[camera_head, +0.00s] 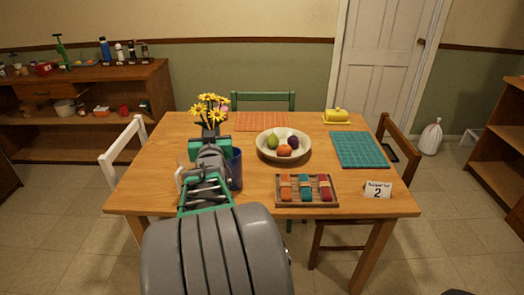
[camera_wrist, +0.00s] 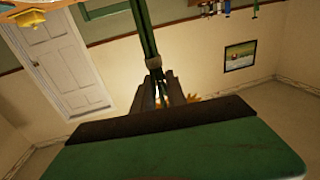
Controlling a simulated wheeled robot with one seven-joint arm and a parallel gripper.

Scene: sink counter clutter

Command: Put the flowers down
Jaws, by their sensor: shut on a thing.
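The yellow flowers (camera_head: 209,108) with dark centres stand upright at the back left of the table, in the head view. A dark container or stem bundle shows just below them, mostly hidden by my gripper (camera_head: 210,138). My gripper is shut at the flowers' lower part, over the table's left side. My own arm hides its fingertips and whether the flowers' base touches the table. In the wrist view a few yellow petals (camera_wrist: 192,98) show behind the dark fingers (camera_wrist: 160,90).
A blue cup (camera_head: 236,168) stands close to the right of my gripper. A fruit bowl (camera_head: 262,150), a tray of bundled cloths (camera_head: 306,203), a teal mat (camera_head: 359,165), an orange mat (camera_head: 262,121), a butter dish (camera_head: 336,116) and a number card (camera_head: 377,190) are on the wooden table (camera_head: 160,170).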

